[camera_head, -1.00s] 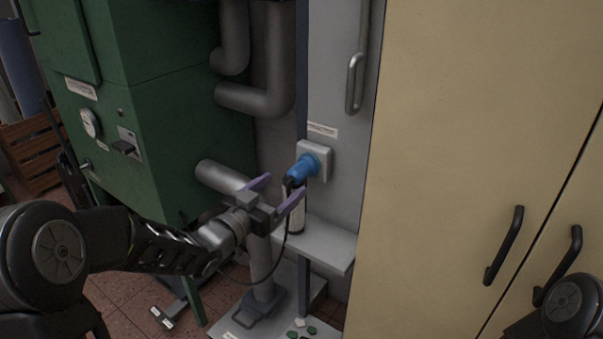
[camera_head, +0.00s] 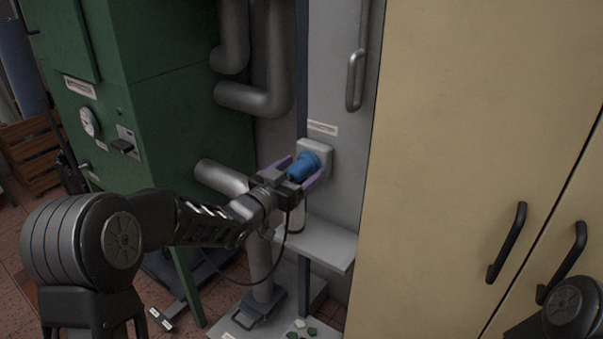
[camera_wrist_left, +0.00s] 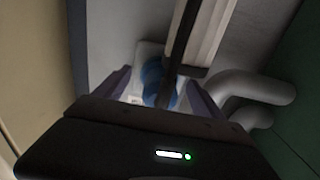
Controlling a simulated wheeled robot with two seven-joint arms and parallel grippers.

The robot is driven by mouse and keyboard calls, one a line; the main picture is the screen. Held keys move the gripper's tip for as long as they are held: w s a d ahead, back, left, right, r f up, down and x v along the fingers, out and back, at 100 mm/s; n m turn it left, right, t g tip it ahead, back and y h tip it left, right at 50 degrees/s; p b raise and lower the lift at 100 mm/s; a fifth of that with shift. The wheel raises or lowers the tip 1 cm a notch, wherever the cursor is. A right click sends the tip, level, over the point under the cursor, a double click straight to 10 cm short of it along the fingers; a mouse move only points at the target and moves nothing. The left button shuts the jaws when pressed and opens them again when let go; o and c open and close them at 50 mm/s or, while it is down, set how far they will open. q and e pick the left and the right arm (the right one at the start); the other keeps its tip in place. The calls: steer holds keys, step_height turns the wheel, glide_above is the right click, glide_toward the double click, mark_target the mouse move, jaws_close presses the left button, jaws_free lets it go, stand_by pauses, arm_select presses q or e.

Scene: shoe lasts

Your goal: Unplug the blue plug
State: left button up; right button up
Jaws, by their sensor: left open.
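The blue plug (camera_head: 304,166) sits in a pale wall socket (camera_head: 318,152) on the grey panel. My left gripper (camera_head: 298,172) is open, with its purple fingers on either side of the plug. In the left wrist view the blue plug (camera_wrist_left: 158,82) shows between the two fingers of the left gripper (camera_wrist_left: 160,92), with gaps visible. A dark cable (camera_head: 285,235) hangs below the plug. The gripper body hides the plug's rear end in the head view. My right gripper is not in view; only part of my right arm shows at the lower right corner.
A grey shelf (camera_head: 330,243) with a partly hidden white cylinder (camera_head: 297,220) is below the socket. A green cabinet (camera_head: 180,110) with grey pipes (camera_head: 262,98) stands left. A cream cupboard (camera_head: 450,130) with black handles is close on the right.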

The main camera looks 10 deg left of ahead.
arm_select(q)
steer(key=shift+b, duration=0.7)
stand_by(1.0)
jaws_close()
stand_by(0.9)
steer(key=shift+s, duration=0.1)
steer(key=shift+b+v, duration=0.7)
steer(key=shift+v, duration=2.25)
